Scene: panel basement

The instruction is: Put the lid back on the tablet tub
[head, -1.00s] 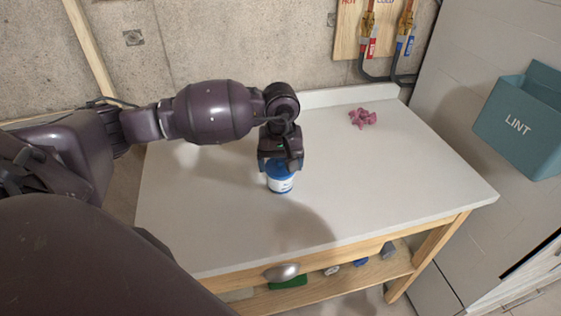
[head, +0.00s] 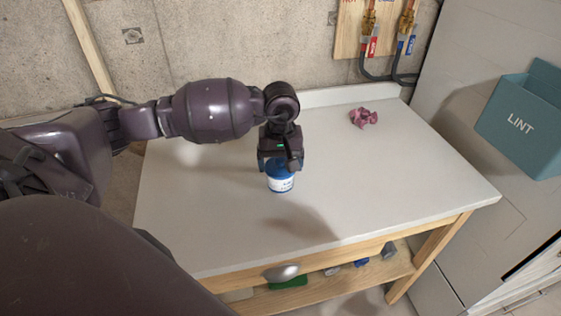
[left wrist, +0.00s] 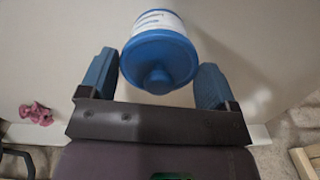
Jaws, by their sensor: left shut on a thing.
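The tablet tub (head: 281,185), white-labelled with blue, stands upright on the white worktop. It also shows in the left wrist view (left wrist: 157,19). The blue lid (left wrist: 158,62) with a round knob sits over the tub's top, and I see no clear gap between them. Whether it is fully seated I cannot tell. My left gripper (head: 280,166) points down over the tub. In the left wrist view its blue fingers (left wrist: 157,78) are on either side of the lid, shut on it. My right gripper is not in view.
A crumpled pink thing (head: 364,118) lies at the back right of the worktop (head: 390,185). A teal LINT bin (head: 525,120) hangs at the right. Pipes (head: 387,45) are on the back wall. The worktop around the tub is clear.

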